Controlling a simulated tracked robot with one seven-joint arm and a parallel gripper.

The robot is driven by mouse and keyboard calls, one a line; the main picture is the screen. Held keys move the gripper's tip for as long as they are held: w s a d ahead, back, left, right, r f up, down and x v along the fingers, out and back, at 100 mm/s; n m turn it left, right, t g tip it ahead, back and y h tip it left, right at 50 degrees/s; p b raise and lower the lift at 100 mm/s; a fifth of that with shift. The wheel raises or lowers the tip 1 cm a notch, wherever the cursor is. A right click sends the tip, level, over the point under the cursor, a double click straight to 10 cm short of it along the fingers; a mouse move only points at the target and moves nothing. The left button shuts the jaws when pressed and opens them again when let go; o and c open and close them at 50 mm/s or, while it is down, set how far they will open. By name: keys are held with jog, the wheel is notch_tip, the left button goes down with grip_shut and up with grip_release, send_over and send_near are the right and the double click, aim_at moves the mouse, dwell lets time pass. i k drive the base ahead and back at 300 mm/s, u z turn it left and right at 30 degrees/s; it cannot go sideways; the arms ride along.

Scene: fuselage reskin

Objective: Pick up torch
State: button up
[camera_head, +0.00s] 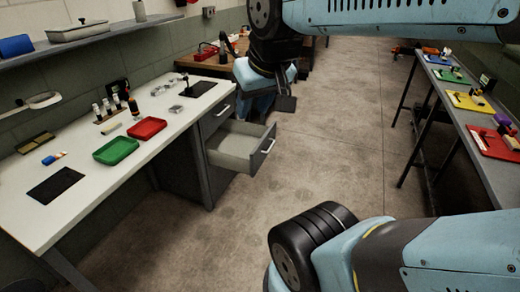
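I cannot single out the torch with certainty. A slim dark item with an orange-red part (132,104) stands upright on the white bench at left, beside several small bottles. Another small dark item (184,79) is at a black mat farther along the bench. What I take to be my gripper (286,102) shows as a dark end piece below my arm at upper middle, above the floor and right of the bench. It touches no object that I can see. Its fingers are too small and turned away to show whether they are open or shut.
The white bench (85,203) carries a green tray (116,151) and a red tray (146,129). An open drawer (262,151) juts out below it. A wooden bench (170,62) stands behind. A table (505,178) with coloured mats is at right. The floor (345,120) between is clear.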

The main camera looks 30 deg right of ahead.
aim_at(121, 82)
jog(key=z, duration=0.8)
jog(key=i, duration=1.05)
jog(key=u, duration=1.25)
jog(key=i, duration=1)
jog(key=z, duration=0.25)
